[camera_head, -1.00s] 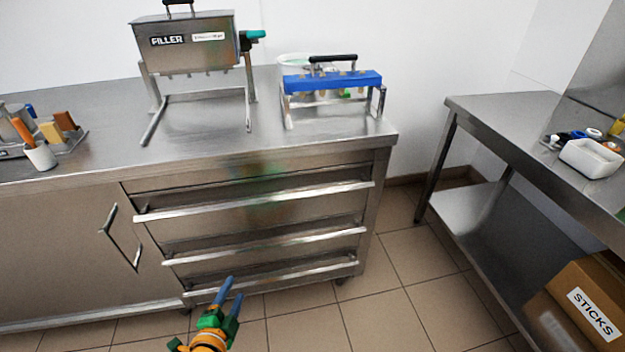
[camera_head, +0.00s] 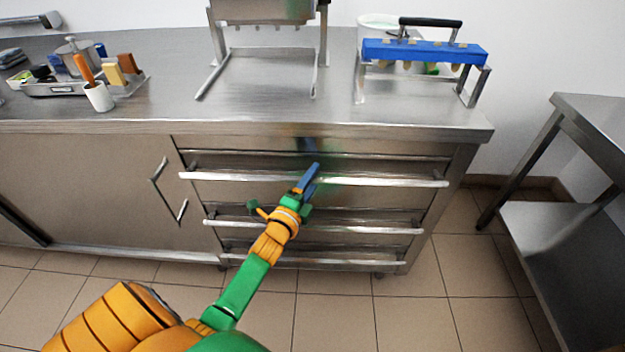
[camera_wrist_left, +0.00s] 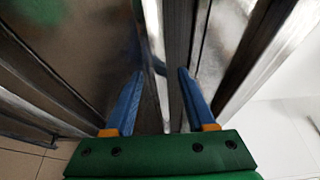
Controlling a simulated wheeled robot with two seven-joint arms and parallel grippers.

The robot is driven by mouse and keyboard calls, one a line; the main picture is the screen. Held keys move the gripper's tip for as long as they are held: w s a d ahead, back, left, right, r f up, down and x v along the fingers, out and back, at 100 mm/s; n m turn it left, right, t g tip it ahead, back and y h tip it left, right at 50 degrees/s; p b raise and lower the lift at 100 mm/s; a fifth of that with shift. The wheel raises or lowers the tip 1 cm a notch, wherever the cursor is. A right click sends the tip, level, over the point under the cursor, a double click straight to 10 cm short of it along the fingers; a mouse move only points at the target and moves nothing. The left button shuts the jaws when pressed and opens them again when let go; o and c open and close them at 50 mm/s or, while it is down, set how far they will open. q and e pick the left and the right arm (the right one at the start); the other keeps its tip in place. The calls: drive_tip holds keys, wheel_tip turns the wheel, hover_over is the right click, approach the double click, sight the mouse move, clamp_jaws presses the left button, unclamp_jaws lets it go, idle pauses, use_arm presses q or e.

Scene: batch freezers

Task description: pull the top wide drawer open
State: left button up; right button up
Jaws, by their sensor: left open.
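The top wide drawer (camera_head: 235,194) is a steel front under the counter, with a long bright bar handle (camera_head: 400,182). It looks shut. My left gripper (camera_head: 311,173) is open, with blue fingers at the middle of this handle in the head view. In the left wrist view its fingertips (camera_wrist_left: 161,74) stand apart on either side of a long metal bar (camera_wrist_left: 155,45), which looks like the top handle. I cannot tell whether the fingers touch it. My right gripper is out of view.
Two lower drawers have similar bar handles; the middle handle (camera_head: 375,229) is just below my gripper. A cupboard door (camera_head: 90,190) is at left. The filler stand (camera_head: 318,70) and blue-topped rack (camera_head: 425,51) stand on the counter. Tiled floor in front is clear.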

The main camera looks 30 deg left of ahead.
use_arm(q)
clamp_jaws()
idle(1.3)
